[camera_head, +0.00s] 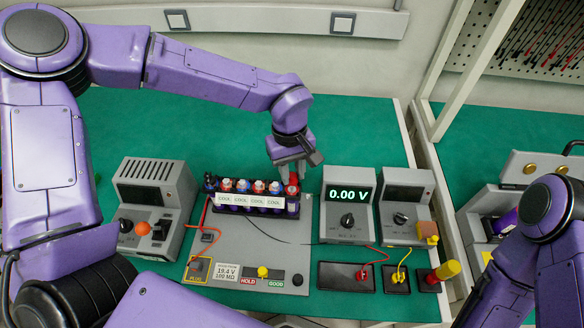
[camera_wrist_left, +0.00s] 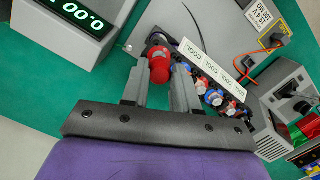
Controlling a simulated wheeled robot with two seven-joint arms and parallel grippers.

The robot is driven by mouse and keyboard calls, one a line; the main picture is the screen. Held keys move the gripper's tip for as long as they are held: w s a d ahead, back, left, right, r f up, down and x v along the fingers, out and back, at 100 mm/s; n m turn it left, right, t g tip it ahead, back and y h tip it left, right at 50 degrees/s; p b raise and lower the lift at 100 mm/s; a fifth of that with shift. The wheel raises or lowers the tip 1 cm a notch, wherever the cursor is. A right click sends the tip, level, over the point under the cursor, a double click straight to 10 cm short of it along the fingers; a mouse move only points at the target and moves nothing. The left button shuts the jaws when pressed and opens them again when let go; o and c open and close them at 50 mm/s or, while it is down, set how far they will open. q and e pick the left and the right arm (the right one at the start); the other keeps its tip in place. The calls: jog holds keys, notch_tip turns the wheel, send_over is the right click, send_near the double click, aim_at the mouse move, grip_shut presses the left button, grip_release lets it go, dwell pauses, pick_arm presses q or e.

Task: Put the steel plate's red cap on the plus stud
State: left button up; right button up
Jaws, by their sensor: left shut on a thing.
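My left gripper (camera_head: 292,178) points down at the right end of the cell row. In the left wrist view its two fingers (camera_wrist_left: 162,88) are shut on a red cap (camera_wrist_left: 160,71), which also shows in the head view (camera_head: 293,189). A dark round end lies just behind the cap; I cannot tell whether the two touch. The row of cells (camera_head: 250,201) has red and blue tops and white COOL labels. The grey steel plate (camera_head: 225,250) lies under and in front of it, also in the wrist view (camera_wrist_left: 192,18). The plus stud cannot be told apart. My right gripper is out of view.
A meter reading 0.00 V (camera_head: 348,205) stands right of the row, beside another grey instrument (camera_head: 404,210). A grey unit with an orange knob (camera_head: 155,200) stands left. Red, yellow and black leads cross the green table (camera_head: 345,130). The table behind the row is clear.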

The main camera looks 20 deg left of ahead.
pick_arm(q)
jog(key=shift+f, duration=0.1)
dwell(0.3)
jog(key=shift+f, duration=1.55)
jog(key=shift+f, duration=0.2)
jog(key=o, duration=0.9)
jog(key=shift+o, duration=0.2)
jog(key=shift+r+p, duration=0.1)
jog(key=shift+p, duration=0.2)
